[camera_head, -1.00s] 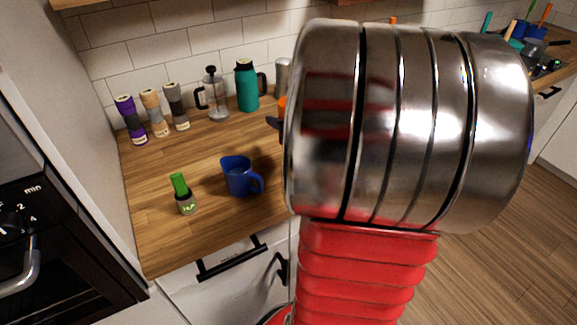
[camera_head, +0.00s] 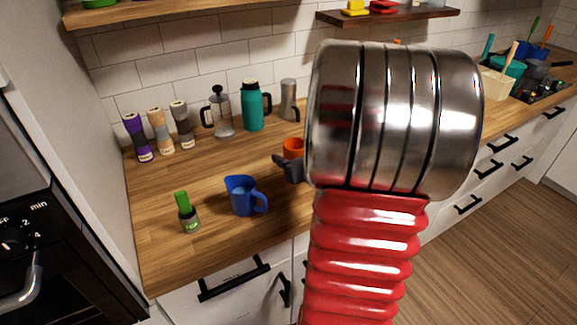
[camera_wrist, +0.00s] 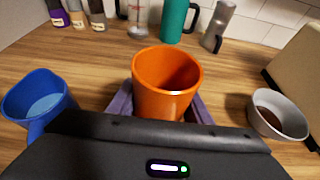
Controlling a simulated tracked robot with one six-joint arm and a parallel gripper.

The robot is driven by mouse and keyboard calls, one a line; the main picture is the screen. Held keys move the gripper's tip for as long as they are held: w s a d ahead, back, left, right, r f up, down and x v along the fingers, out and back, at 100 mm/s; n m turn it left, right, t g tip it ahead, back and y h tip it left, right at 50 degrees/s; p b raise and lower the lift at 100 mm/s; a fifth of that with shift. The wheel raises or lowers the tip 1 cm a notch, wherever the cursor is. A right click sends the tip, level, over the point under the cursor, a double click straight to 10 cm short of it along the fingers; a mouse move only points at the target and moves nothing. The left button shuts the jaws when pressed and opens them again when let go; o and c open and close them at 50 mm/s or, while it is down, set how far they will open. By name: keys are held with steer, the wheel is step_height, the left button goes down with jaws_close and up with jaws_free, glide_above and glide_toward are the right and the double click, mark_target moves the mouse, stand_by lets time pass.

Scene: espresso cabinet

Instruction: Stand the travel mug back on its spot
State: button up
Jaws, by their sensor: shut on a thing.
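An orange, open-topped mug (camera_wrist: 160,98) sits between the jaws of my gripper (camera_wrist: 160,108), which is shut on it. In the head view the orange mug (camera_head: 293,147) shows only in part, beside my large metal arm link, with a dark gripper finger below it. The mug looks upright; its base is hidden, so I cannot tell whether it touches the counter. A silver tall mug with a dark handle (camera_head: 288,100) stands upright at the back by the wall; it also shows in the wrist view (camera_wrist: 217,27).
A blue jug (camera_head: 242,196) and a green-topped bottle (camera_head: 187,212) stand on the wooden counter (camera_head: 165,240). A teal flask (camera_head: 252,108), a French press (camera_head: 221,115) and several grinders line the back. A grey bowl (camera_wrist: 278,116) is right of my gripper. Bare counter lies behind the mug.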

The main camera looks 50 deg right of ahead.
steer(key=shift+f, duration=1.8)
steer(key=shift+f, duration=0.1)
steer(key=o, duration=1.2)
steer(key=shift+o, duration=0.2)
